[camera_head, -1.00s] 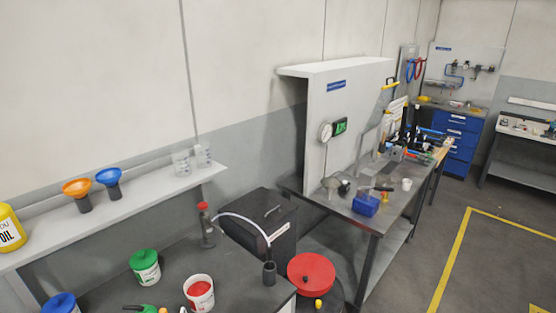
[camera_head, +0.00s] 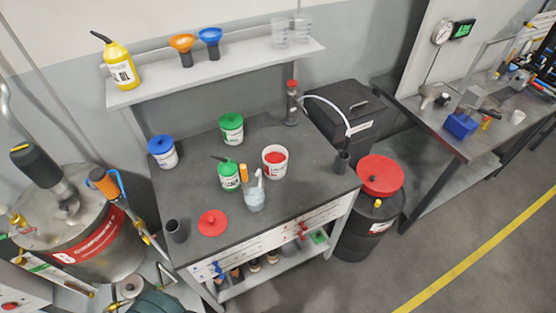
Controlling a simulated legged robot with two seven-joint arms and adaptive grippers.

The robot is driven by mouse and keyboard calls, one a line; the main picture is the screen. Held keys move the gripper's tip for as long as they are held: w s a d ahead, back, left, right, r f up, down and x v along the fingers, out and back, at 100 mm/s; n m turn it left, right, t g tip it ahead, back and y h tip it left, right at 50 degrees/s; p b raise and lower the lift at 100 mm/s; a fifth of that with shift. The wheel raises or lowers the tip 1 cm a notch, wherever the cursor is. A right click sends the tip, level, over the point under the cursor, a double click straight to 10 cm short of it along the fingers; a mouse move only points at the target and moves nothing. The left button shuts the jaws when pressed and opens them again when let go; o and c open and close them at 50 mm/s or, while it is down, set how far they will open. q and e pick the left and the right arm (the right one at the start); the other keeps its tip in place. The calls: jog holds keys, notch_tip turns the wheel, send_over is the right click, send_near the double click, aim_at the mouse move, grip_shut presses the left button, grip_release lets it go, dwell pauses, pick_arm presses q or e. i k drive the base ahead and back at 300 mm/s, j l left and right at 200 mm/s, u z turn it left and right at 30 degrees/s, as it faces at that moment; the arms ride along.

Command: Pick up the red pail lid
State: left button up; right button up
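The red pail lid (camera_head: 212,222) lies flat on the front left of the dark workbench top (camera_head: 300,197), a round disc with a small knob. An open white pail with red contents (camera_head: 275,162) stands upright to its right and further back, without a lid on it. A larger red disc (camera_head: 380,174) sits on top of a black drum right of the bench. Neither of my grippers shows in the head view.
A green bottle (camera_head: 228,175), a clear cup with tools (camera_head: 255,197) and a dark cup (camera_head: 176,231) stand near the lid. A shelf (camera_head: 220,76) with funnels hangs behind. A large metal drum (camera_head: 75,225) stands left. Floor (camera_head: 350,290) is free at front right.

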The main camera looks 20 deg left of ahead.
aim_at(211, 224)
jog(key=u, duration=1.6)
